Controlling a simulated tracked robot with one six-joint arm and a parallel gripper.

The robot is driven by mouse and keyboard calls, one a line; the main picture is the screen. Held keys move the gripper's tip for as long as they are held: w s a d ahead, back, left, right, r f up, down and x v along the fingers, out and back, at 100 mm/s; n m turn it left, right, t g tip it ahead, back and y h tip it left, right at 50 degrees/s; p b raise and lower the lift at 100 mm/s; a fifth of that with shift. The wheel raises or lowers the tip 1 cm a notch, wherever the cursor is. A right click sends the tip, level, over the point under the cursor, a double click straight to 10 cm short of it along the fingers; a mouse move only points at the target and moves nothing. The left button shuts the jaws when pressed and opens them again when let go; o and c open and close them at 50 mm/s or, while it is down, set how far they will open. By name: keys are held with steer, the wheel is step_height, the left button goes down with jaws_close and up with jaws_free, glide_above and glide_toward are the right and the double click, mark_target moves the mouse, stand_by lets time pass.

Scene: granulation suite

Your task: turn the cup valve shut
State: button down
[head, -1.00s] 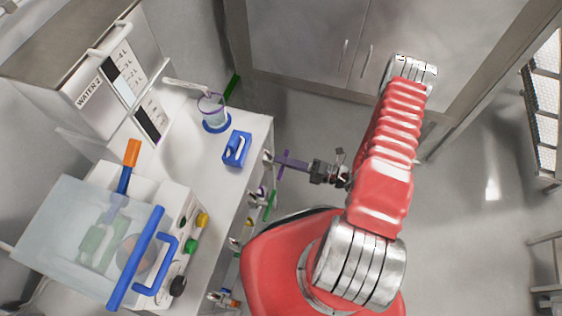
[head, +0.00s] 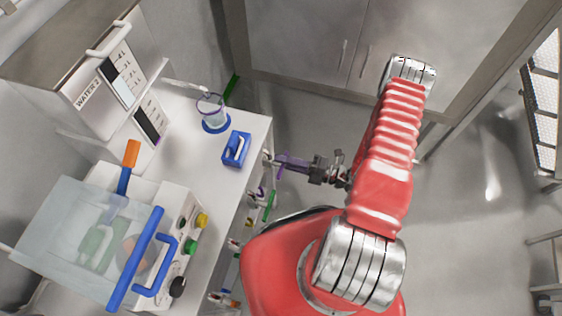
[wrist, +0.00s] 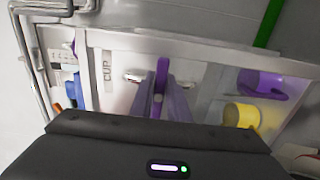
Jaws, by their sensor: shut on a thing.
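The cup valve has a purple lever handle (wrist: 160,88), beside a panel label reading CUP (wrist: 107,68) in the wrist view. In the head view the purple handle (head: 291,164) sticks out from the front of the white bench. My gripper (head: 300,166) reaches it from the right, and its fingers lie on both sides of the handle in the wrist view (wrist: 160,100). It is shut on the handle. A clear cup (head: 211,108) stands on a blue ring under the spout (head: 184,86) of the water dispenser. Its exact fill is hard to read.
Other valves with coloured handles sit lower on the bench front, one of them green (head: 269,205). A blue holder (head: 236,149) stands near the bench edge. A machine with a clear lid (head: 75,225) stands at the left. Floor to the right is open.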

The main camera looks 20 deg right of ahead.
steer(key=shift+f, duration=0.15)
steer(key=c, duration=1.7)
jaws_free()
steer(key=shift+s, duration=0.1)
steer(key=v, duration=1.3)
steer(key=shift+s+d, duration=0.25)
steer(key=shift+d, duration=0.05)
